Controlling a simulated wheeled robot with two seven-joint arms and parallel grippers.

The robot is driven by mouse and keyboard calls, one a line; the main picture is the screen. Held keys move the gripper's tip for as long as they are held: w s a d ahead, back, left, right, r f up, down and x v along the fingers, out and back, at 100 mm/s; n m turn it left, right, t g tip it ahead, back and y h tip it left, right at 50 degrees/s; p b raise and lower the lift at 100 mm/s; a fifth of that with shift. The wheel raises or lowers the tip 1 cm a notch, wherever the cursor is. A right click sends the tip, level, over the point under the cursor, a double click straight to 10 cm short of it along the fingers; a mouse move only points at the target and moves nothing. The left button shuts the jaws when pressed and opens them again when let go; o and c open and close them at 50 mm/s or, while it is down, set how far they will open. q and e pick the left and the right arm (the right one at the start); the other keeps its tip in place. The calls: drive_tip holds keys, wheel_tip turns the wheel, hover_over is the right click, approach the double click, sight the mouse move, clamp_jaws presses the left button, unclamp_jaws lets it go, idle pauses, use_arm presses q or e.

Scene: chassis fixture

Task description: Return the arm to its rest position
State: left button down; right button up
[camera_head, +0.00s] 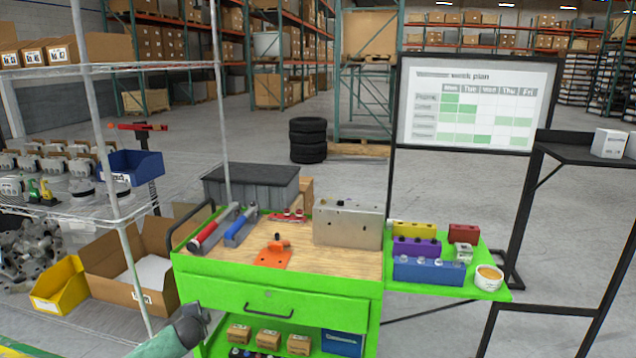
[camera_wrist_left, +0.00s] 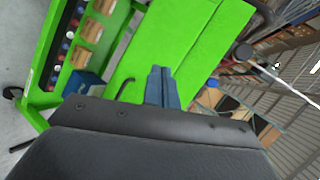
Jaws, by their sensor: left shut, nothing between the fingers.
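In the left wrist view my left gripper (camera_wrist_left: 162,88) has its two blue-grey fingers together with nothing between them. It is in front of the green face of the cart (camera_wrist_left: 170,40), and whether it touches the cart cannot be told. In the head view a grey-green part of my left arm (camera_head: 178,338) shows at the bottom, just left of the green cart (camera_head: 275,298). The fingers are not clearly visible there. My right gripper is in neither view.
The cart top holds an orange bracket (camera_head: 273,254), a metal chassis box (camera_head: 348,227) and red and blue tools. A side shelf carries coloured blocks and a white cup (camera_head: 488,279). A wire rack (camera_head: 112,205) and cardboard box (camera_head: 128,268) stand left.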

use_arm(q)
drive_tip(key=s+d+r+n, duration=0.35)
drive_tip(key=d+r, duration=0.25)
drive_tip(key=r, duration=0.2)
drive_tip(key=s+d+r+n+g, duration=0.1)
drive_tip(key=s+d+n+g, duration=0.1)
drive_tip(key=s+d, duration=0.45)
drive_tip(key=s+d+n+g, duration=0.2)
drive_tip(key=s+d, duration=0.1)
drive_tip(key=s, duration=0.6)
drive_tip(key=s+d+f+n+g+h, duration=0.1)
drive_tip(key=s+f, duration=0.4)
drive_tip(key=s, duration=0.8)
drive_tip(key=s+d+f+n+g+h, duration=0.1)
drive_tip(key=s+d+f+g, duration=0.2)
drive_tip(key=s, duration=1.1)
drive_tip(key=s+d+f+n+g+h, duration=0.1)
drive_tip(key=s+f, duration=0.5)
drive_tip(key=s, duration=0.7)
drive_tip(key=d+n+g, duration=0.1)
drive_tip(key=d, duration=0.1)
drive_tip(key=shift+s+d+f+g+h, duration=0.3)
drive_tip(key=shift+f+h, duration=0.05)
drive_tip(key=shift+h, duration=0.05)
